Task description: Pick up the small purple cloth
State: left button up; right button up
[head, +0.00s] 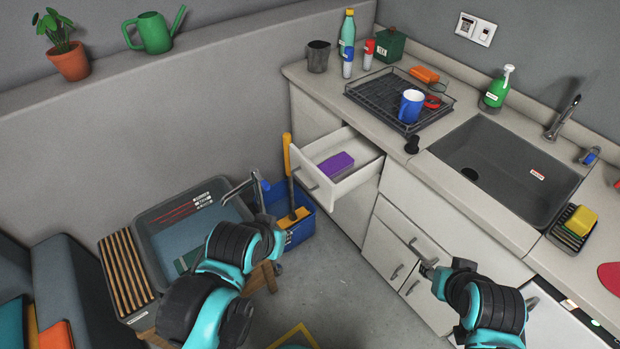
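The small purple cloth (336,164) looks like a folded block and lies inside the open white drawer (354,183), towards its front left. My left gripper (242,190) is left of the drawer, in front of the blue bin and grey tub. Its fingers look spread, with nothing between them. My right gripper (424,264) is below and right of the drawer, near the lower cabinet handles. Its fingers are small in view and I cannot tell if they are open. Both grippers are apart from the cloth.
A blue bin (300,232) with a yellow-handled tool (288,155) stands just left of the drawer. A grey tub (180,215) is further left. The counter holds a dish rack (375,105), a blue mug (411,106) and a sink (505,165).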

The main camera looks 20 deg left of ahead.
aim_at(335, 165)
jog(key=z, duration=1.4)
jog(key=u, duration=0.4)
jog(key=j+u, duration=0.1)
jog(key=u, duration=0.75)
jog(key=j+u, duration=0.1)
jog(key=u, duration=0.3)
jog(key=i+l+u, duration=0.2)
jog(key=i, duration=0.4)
jog(key=i+l+u, duration=0.15)
jog(key=i+l, duration=0.35)
